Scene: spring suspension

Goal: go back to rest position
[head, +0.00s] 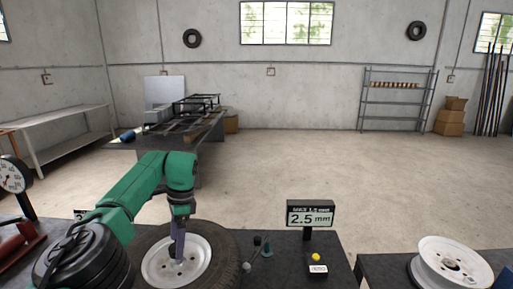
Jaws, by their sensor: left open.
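My left arm is green and comes in from the left. My left gripper (179,254) points down over the white rim (157,265) of a wheel with a black tyre (230,254) lying on the dark front table. The gripper is open, and I see nothing held in it. Its fingertips appear over the middle of the rim; I cannot tell whether they touch it. The gripper and arm hide part of the tyre. My right gripper is out of view.
A display reading 2.5 mm (310,216) stands right of the wheel, near a yellow button (316,257) and small dark parts. A bare white rim (452,262) lies on the right table. A dial gauge (13,176) stands at far left.

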